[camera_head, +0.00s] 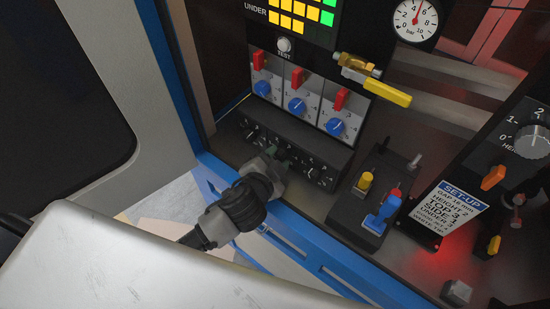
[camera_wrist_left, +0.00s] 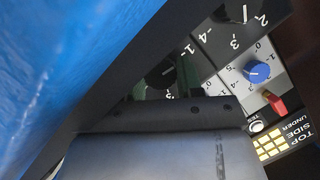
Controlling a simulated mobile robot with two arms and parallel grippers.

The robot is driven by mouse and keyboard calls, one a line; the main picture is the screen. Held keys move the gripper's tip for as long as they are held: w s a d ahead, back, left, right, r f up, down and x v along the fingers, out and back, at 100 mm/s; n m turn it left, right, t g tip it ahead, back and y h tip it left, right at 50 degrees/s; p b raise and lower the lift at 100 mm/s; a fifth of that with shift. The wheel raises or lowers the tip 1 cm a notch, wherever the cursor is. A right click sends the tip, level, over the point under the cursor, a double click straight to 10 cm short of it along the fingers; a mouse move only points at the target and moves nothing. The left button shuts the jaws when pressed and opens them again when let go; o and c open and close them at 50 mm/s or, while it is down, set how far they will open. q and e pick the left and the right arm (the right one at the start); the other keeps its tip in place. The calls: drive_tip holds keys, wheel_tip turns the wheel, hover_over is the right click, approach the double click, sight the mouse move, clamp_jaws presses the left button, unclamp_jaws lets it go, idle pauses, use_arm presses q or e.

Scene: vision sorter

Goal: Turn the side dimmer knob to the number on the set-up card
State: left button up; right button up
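A black box (camera_head: 262,115) carries a row of black dimmer knobs with white number scales on its front. My left gripper (camera_head: 281,157) reaches the front of this box. In the left wrist view its two green fingers (camera_wrist_left: 170,82) stand apart, on either side of a black knob (camera_wrist_left: 160,73). I cannot tell whether they touch it, and this knob's name is not readable. A neighbouring black knob (camera_wrist_left: 240,14) shows 2, 3 and 4 on its scale. The set-up card (camera_head: 449,207) reads "TOP 3", "SIDE 1" and "UNDER 1". My right gripper is not in view.
Three blue knobs (camera_head: 296,104) with red switches sit above the box. A brass valve with a yellow handle (camera_head: 387,93) juts out at the upper right. A blue frame edge (camera_head: 300,248) runs along the front.

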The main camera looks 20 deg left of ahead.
use_arm(q)
drive_tip(key=o, duration=0.4)
drive_tip(key=b+v, duration=0.2)
drive_tip(key=v, duration=0.7)
drive_tip(key=shift+s+a, duration=0.1)
drive_tip(key=shift+s, duration=0.15)
drive_tip(key=shift+s+r, duration=0.3)
drive_tip(key=shift+s, duration=0.3)
